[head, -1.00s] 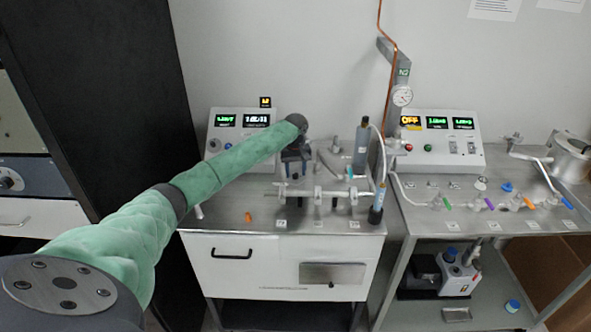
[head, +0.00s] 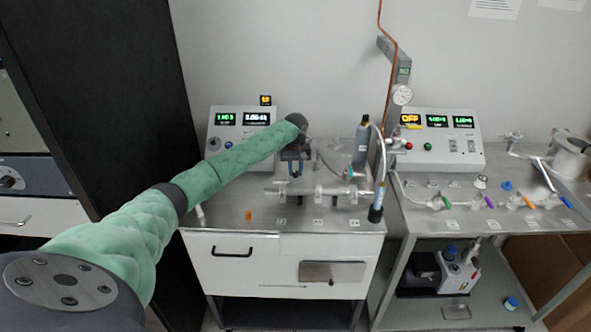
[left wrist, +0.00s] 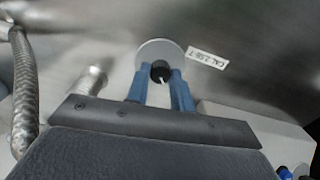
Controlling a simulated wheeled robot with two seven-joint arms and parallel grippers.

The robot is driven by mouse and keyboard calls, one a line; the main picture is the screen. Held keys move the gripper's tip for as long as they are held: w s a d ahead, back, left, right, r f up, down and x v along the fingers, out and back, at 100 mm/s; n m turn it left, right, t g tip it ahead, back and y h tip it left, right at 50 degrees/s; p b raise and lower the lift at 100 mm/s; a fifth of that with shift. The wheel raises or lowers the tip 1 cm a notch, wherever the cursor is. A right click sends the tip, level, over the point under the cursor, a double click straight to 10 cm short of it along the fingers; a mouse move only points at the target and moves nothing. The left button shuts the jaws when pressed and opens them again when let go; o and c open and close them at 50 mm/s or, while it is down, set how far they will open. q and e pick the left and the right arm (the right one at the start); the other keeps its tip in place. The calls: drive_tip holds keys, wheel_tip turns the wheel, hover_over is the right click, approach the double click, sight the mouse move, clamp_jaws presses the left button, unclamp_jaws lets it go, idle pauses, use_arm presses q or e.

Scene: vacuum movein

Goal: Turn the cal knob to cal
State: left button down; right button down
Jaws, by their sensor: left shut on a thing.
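The cal knob (left wrist: 160,71) is a small black knob with a white pointer line on a pale round disc (left wrist: 153,50), in the left wrist view. Its pointer runs toward the lower right of that picture. A white label (left wrist: 207,57) reading roughly "CAL 2.5E-7" sits to the right of the disc. My left gripper (left wrist: 161,77) has its blue fingers on either side of the knob, shut on it. In the head view my left gripper (head: 296,166) points down at the back of the left bench, and the knob is hidden there. My right gripper is not in view.
Metal tube fittings (head: 318,190) lie in front of the gripper. A grey cylinder (head: 361,143) and a blue-handled probe (head: 377,203) stand to the right. The left display box (head: 238,126) is behind. A ribbed hose (left wrist: 24,85) and a metal post (left wrist: 90,80) are close in the wrist view.

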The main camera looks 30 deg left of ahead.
sight(296, 172)
use_arm(q)
drive_tip(key=m+p, duration=0.1)
drive_tip(key=m, duration=0.3)
drive_tip(key=shift+p, duration=0.3)
drive_tip(key=shift+m, duration=1)
drive_tip(key=shift+m+p, duration=0.35)
drive_tip(key=shift+m, duration=0.55)
drive_tip(key=m, duration=0.3)
drive_tip(key=shift+m, duration=0.3)
drive_tip(key=m, duration=0.2)
drive_tip(key=shift+m, duration=1.6)
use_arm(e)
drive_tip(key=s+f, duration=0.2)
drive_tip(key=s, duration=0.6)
use_arm(q)
drive_tip(key=c, duration=1.2)
unclamp_jaws()
drive_tip(key=shift+r, duration=0.25)
wheel_tip(296, 172, up, 6)
drive_tip(key=b, duration=0.3)
drive_tip(key=shift+w+f, duration=0.1)
drive_tip(key=shift+r, duration=0.75)
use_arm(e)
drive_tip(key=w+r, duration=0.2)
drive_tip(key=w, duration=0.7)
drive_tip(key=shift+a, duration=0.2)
